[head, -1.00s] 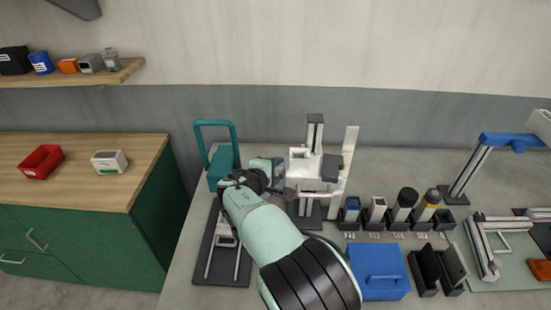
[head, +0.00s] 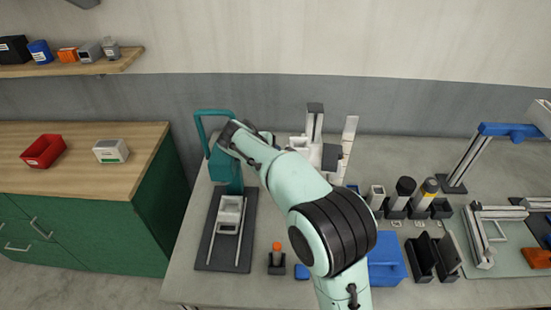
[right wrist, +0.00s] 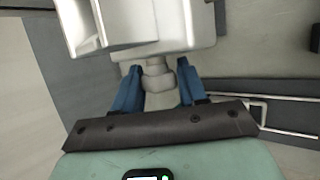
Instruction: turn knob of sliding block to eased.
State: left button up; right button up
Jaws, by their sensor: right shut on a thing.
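In the right wrist view, a white block (right wrist: 188,22) fills the top of the picture. A short grey stepped knob (right wrist: 158,76) sticks out of its near face. My right gripper (right wrist: 159,83) has its two blue fingers on either side of the knob and is shut on it. In the head view, my right arm crosses the middle, and its gripper is hidden behind it. A white block (head: 299,143) on an upright column stands just right of the wrist, partly covered by the arm. The knob's setting cannot be read. My left gripper is not in view.
A teal handled thing (head: 224,175) stands left of the wrist. A dark plate (head: 207,258) with rails and a white carriage lies in front. An orange-topped piece (head: 276,262) and a blue box (head: 387,265) stand nearer. Several holders are at right.

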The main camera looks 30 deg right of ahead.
jog(key=o, duration=0.9)
jog(key=shift+o, duration=0.2)
jog(key=v, duration=1.3)
jog(key=shift+r, duration=0.15)
jog(key=shift+a, duration=0.15)
